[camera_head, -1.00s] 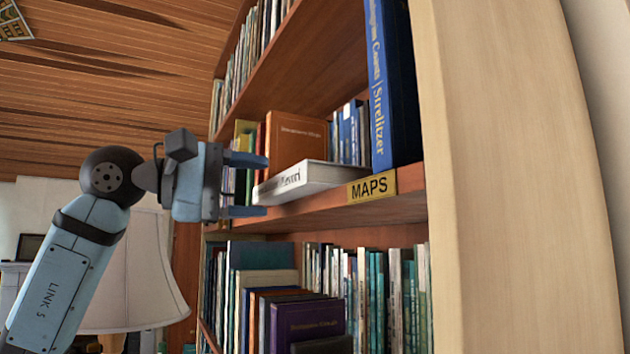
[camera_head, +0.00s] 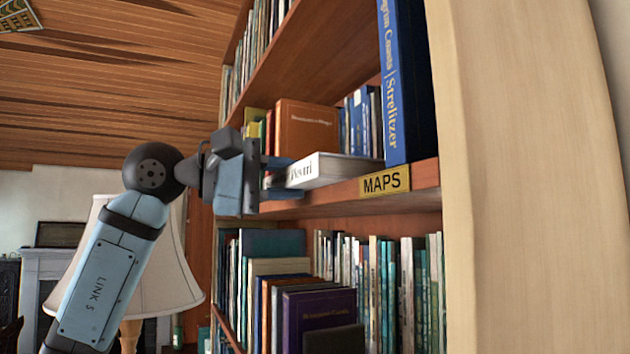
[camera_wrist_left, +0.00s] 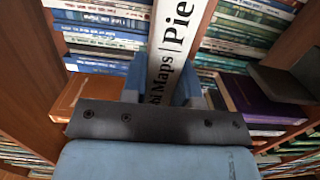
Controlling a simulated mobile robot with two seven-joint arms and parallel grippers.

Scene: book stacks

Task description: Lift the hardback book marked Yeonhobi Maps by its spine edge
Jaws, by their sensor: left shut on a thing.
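The white hardback book (camera_head: 335,170) lies flat on the middle shelf, with its spine end facing out to the left. In the left wrist view its white spine (camera_wrist_left: 172,45) shows black lettering that reads "bi Maps | Pie", the rest cut off or hidden. My left gripper (camera_head: 282,178) is at the spine edge, with one finger above and one below in the head view. It is shut on the book. In the wrist view its blue fingers (camera_wrist_left: 160,88) flank the spine. I cannot see a clear gap between book and shelf. My right gripper is not in view.
A tall blue book (camera_head: 396,90) stands close right of the white book, above a yellow MAPS label (camera_head: 384,182). An orange-brown book (camera_head: 305,130) stands behind. The lower shelf holds a purple book (camera_head: 320,312) and many others. A lamp (camera_head: 150,260) stands at left.

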